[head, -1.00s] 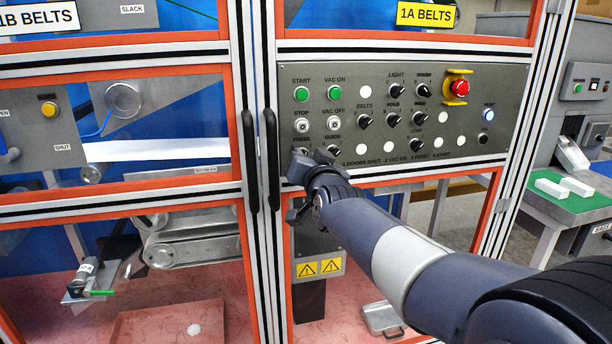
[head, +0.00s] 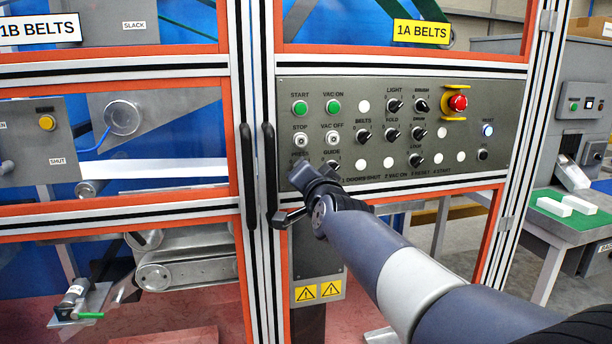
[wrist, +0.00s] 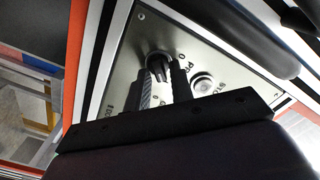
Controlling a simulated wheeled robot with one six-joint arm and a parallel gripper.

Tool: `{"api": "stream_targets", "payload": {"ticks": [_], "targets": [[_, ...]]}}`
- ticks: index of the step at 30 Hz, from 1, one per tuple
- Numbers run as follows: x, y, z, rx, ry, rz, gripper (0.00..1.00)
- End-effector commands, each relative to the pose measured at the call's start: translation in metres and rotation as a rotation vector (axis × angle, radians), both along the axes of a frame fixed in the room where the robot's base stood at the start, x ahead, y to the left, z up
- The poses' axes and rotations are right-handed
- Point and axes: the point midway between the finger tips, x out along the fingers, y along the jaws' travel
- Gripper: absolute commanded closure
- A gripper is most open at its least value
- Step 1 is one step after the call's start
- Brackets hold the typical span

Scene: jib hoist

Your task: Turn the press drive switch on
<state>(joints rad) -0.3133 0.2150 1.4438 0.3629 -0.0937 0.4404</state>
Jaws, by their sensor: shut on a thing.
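The press drive switch (wrist: 157,62) is a black rotary knob on the grey control panel (wrist: 126,58), at the panel's lower left under the PRESS label. In the wrist view my gripper (wrist: 163,78) has one finger on each side of the knob and is shut on it. In the head view my gripper (head: 300,174) is at the panel's lower left corner and hides most of the knob. I cannot tell which mark the knob points to.
The STOP button (head: 301,140) is just above the switch, and the GUIDE knob (head: 333,165) is close on its right. Black door handles (head: 270,175) stand upright to the left. A red emergency stop (head: 458,102) is at the panel's upper right.

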Motion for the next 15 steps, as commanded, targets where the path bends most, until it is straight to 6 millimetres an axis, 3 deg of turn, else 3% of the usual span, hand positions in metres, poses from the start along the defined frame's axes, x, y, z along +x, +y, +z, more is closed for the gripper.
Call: {"api": "stream_targets", "payload": {"ticks": [6,7,15], "targets": [[0.0001,0.0000,0.0000,0.000,0.000,0.000,1.00],[0.0001,0.0000,0.0000,0.000,0.000,0.000,0.75],[0.0001,0.0000,0.0000,-0.001,0.000,0.000,0.57]]}}
